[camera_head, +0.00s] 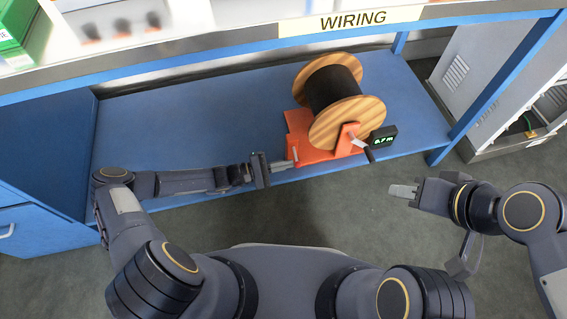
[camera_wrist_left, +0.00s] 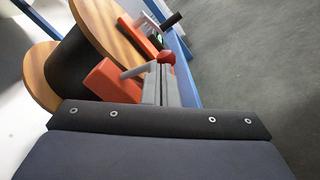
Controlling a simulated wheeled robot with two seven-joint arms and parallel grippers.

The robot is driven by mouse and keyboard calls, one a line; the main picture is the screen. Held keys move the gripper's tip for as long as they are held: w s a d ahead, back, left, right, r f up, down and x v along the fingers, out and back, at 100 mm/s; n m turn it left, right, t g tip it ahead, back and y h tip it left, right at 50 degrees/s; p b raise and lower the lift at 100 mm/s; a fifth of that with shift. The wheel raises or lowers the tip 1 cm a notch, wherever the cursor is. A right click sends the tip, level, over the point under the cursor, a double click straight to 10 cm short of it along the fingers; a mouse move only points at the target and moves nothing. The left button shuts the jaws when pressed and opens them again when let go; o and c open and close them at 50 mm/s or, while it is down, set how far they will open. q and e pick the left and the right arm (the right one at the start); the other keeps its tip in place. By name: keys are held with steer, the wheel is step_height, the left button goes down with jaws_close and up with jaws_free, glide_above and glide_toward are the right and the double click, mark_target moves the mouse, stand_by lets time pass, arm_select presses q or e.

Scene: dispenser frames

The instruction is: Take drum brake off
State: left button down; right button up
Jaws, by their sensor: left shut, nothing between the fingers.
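A cable drum (camera_head: 335,95) with wooden flanges and black cable sits in an orange-red stand (camera_head: 303,132) on the blue shelf. A short grey lever (camera_head: 294,155), which looks like the brake, stands at the stand's front left. In the left wrist view a grey rod (camera_wrist_left: 134,72) comes from the stand, and a red knob (camera_wrist_left: 166,57) shows at its end. My left gripper (camera_head: 281,164) is shut and empty close to the lever; its fingertips (camera_wrist_left: 160,88) point at the knob, and contact is unclear. My right gripper (camera_head: 403,191) is in front of the shelf, away from the drum.
A dark crank handle (camera_head: 370,155) sticks out at the stand's front right, beside a small black display (camera_head: 383,138) with green digits. The workbench top with a WIRING label (camera_head: 352,21) overhangs the shelf (camera_head: 190,125). The shelf left of the stand is clear. A grey cabinet (camera_head: 490,75) stands right.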

arm_select(q)
steer(key=shift+s+r+n+p, duration=0.1)
steer(key=shift+r+n+p, duration=0.35)
steer(key=shift+n, duration=0.75)
steer(key=shift+r+n+p, duration=0.25)
steer(key=shift+r+n, duration=0.3)
steer(key=shift+n, duration=0.65)
arm_select(e)
steer(key=shift+r, duration=0.75)
stand_by(0.4)
arm_select(q)
steer(key=shift+r, duration=0.1)
stand_by(1.5)
